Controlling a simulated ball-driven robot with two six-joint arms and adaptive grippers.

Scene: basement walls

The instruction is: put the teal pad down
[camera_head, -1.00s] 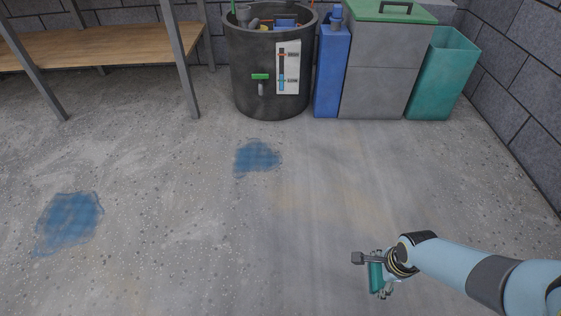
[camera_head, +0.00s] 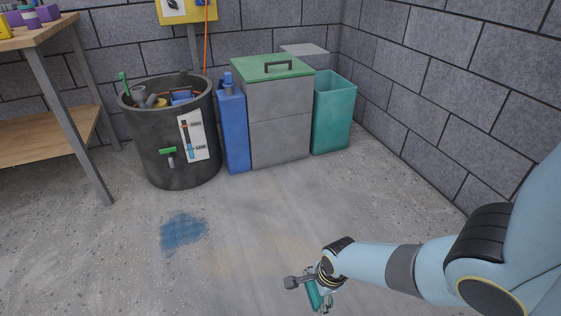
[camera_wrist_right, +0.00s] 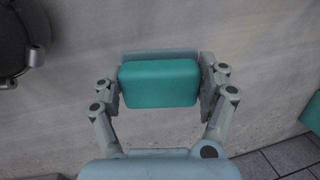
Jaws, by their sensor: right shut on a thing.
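The teal pad (camera_wrist_right: 158,84) sits between the two fingers of my right gripper (camera_wrist_right: 160,88) in the right wrist view, with a finger against each end. In the head view my right gripper (camera_head: 318,294) is low in the picture, above the bare floor, and the teal pad (camera_head: 314,295) shows partly in it. My left gripper is not in any view.
A blue patch (camera_head: 183,231) lies on the floor. A dark barrel (camera_head: 165,150), a blue container (camera_head: 235,135), a grey bin with a green lid (camera_head: 282,138) and an open teal bin (camera_head: 334,115) stand along the wall. A wooden bench (camera_head: 40,143) is at left. The floor between is clear.

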